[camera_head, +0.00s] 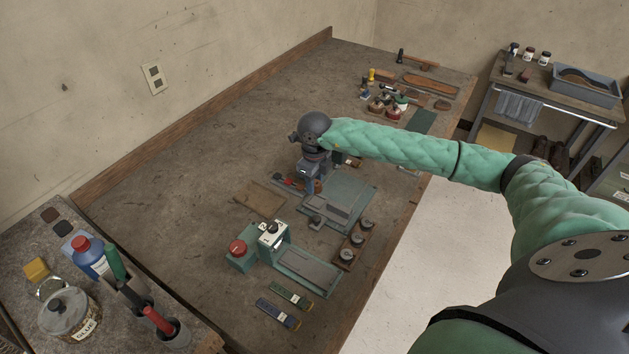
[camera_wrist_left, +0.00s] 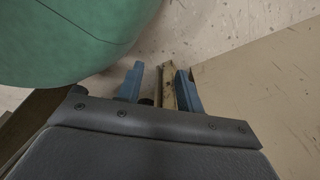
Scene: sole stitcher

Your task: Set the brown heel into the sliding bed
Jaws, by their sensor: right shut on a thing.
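My right gripper (camera_head: 311,184) reaches down over the table beside the left corner of a teal plate. It is shut on a small reddish-brown piece (camera_head: 318,187), which looks like the brown heel; the fingers and wrist hide most of it. The teal plate (camera_head: 352,188) carries a grey block (camera_head: 341,203). Nearer stands a teal machine with a white head (camera_head: 272,236) and a long bed (camera_head: 305,270); I cannot tell which is the sliding bed. My left gripper (camera_wrist_left: 159,85) shows only in the left wrist view, its blue fingers apart, with a yellowish strip seen between them.
A wooden holder with round grey pieces (camera_head: 356,240) lies right of the machine. A red button box (camera_head: 240,253) adjoins it, and two small strips (camera_head: 285,303) lie in front. A brown board (camera_head: 259,199) lies left of my right gripper.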

